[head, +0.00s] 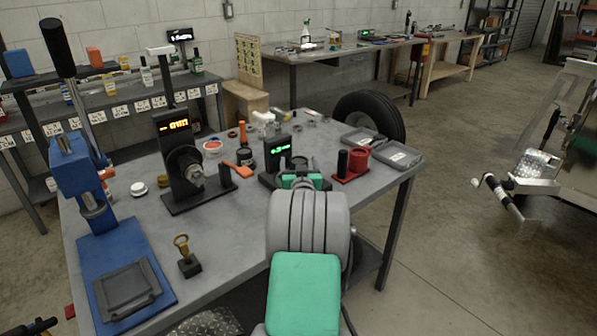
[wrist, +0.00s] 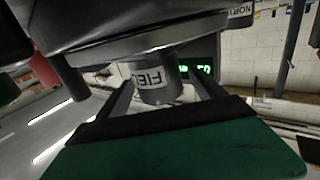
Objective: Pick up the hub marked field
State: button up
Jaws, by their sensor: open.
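The hub marked field shows in the wrist view as a grey metal barrel (wrist: 155,82) with a white label reading "FIE", the rest cut off. A wide dark round part (wrist: 140,38) lies just above it; I cannot tell whether it belongs to the hub. My gripper (wrist: 162,98) is open, with a finger to each side of the barrel; contact cannot be made out. In the head view my gripper (head: 301,183) is over the bench at the black stand with a green display (head: 279,147). My grey and green arm hides most of that spot.
The grey bench (head: 228,222) carries a black device with an orange display (head: 178,150), a blue press (head: 85,190), a red holder (head: 352,165) to the right and grey cases (head: 397,155). A tyre (head: 370,112) stands behind.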

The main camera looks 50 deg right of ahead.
jog(key=shift+c, duration=0.6)
grip_shut()
jog(key=shift+r, duration=0.2)
dwell(0.4)
